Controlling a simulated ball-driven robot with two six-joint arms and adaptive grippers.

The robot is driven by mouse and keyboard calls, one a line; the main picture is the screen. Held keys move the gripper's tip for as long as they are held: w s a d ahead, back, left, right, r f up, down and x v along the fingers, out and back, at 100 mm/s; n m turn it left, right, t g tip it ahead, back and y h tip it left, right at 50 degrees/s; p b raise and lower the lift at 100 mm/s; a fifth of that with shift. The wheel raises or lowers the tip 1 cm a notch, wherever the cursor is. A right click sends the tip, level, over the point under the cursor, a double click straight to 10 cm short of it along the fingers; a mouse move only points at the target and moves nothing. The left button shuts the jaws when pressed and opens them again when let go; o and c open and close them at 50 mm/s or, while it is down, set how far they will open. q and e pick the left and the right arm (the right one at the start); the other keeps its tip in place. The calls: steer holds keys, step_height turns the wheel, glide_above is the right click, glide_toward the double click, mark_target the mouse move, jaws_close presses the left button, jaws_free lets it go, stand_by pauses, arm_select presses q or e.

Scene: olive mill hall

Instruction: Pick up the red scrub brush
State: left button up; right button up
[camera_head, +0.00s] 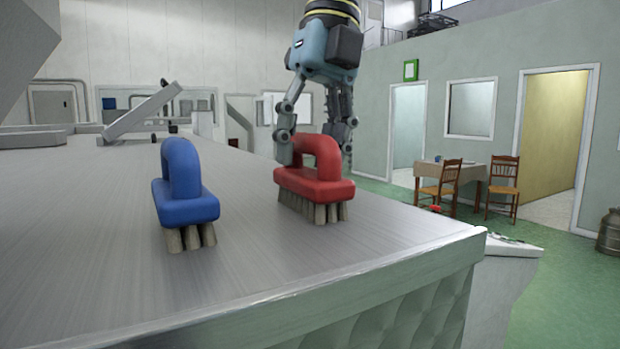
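The red scrub brush (318,180) stands upright on its bristles on the metal counter (115,260), near its right edge, with its arched handle on top. My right gripper (318,150) points down at the red brush from above. Its fingers are spread wide, one at the left of the handle and one at the right, partly hidden behind the brush. Whether either finger touches the brush I cannot tell. A blue scrub brush (185,207) stands on the counter to the left, apart from the red one. My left gripper is not in view.
The counter's front edge (380,275) and its right corner lie close to the red brush. Bare counter separates the two brushes. Grey metal parts (140,113) stand at the far left. A table (465,172) with wooden chairs (503,180) is far off at right.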

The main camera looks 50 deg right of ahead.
jaws_close()
steer(key=shift+r, duration=0.1)
stand_by(0.5)
steer(key=shift+w+r+p, duration=0.1)
steer(key=shift+r+p, duration=0.35)
steer(key=shift+r, duration=0.1)
step_height(320, 180, up, 4)
steer(key=p, duration=0.3)
steer(key=shift+f, duration=0.1)
steer(key=shift+s+a+b, duration=0.15)
steer(key=shift+s+b, duration=0.65)
steer(key=shift+s, duration=0.05)
steer(key=s+r+b, duration=0.2)
steer(key=s+r, duration=0.4)
steer(key=s, duration=0.4)
steer(key=shift+a+b, duration=0.35)
steer(key=shift+a, duration=0.1)
